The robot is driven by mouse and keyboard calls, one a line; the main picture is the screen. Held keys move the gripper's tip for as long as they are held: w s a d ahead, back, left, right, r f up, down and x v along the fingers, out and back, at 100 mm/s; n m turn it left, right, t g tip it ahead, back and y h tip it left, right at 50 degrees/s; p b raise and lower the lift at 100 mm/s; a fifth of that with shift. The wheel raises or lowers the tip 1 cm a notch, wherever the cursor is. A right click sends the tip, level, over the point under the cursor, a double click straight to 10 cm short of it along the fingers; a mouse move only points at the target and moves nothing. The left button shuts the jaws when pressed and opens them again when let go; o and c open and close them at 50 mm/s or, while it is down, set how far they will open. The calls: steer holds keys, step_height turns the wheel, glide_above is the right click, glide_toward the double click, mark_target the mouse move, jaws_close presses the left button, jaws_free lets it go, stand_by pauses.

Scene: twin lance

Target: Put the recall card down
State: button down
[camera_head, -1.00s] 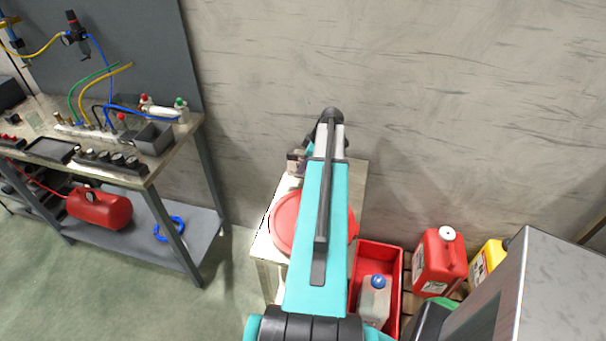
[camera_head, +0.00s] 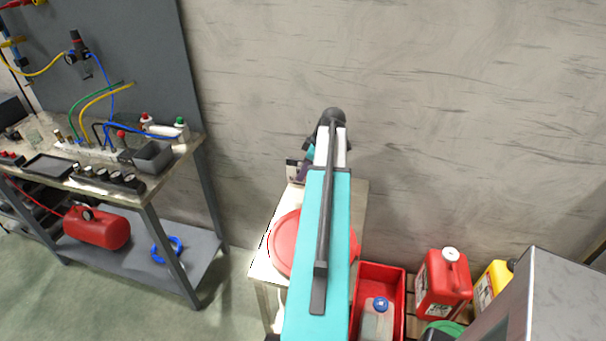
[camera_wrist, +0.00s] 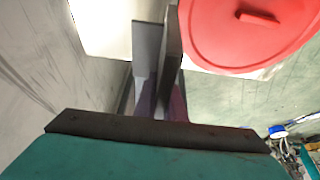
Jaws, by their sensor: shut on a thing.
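My gripper (camera_head: 303,173) is at the end of my teal arm, low by the wall, above the far end of a pale stand (camera_head: 262,262). It is shut on a small dark and white flat piece, which looks like the recall card (camera_head: 292,170). In the wrist view my gripper (camera_wrist: 162,102) shows purplish fingers, with grey upright plates (camera_wrist: 147,48) beyond them; where finger ends and card begins is hard to tell. My arm hides part of the held piece. I cannot tell whether it touches the stand.
A round red lid (camera_head: 283,243) lies on the stand, close to my gripper; it also shows in the wrist view (camera_wrist: 235,45). A red crate (camera_head: 399,300) and red canister (camera_head: 442,285) stand right. A workbench (camera_head: 140,185) stands left. The wall is close behind.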

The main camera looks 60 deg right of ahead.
stand_by(0.3)
steer(key=w+a+r+m+b, duration=0.1)
steer(key=w+a+r, duration=0.3)
steer(key=w+a, duration=0.8)
steer(key=w+a+r+b, duration=0.1)
steer(key=w+a+r, duration=0.2)
steer(key=w+a, duration=0.9)
steer(key=w+a+r, duration=0.1)
steer(key=a+r, duration=0.1)
steer(key=a, duration=0.9)
steer(key=w+a+r+m+h+b, duration=0.1)
steer(key=a+r, duration=0.2)
steer(key=a, duration=0.9)
steer(key=w+a+r+m, duration=0.1)
steer(key=a+r, duration=0.1)
steer(key=a, duration=0.9)
steer(key=shift+w+a+r, duration=0.15)
steer(key=shift+w+r, duration=0.1)
steer(key=shift+w, duration=0.1)
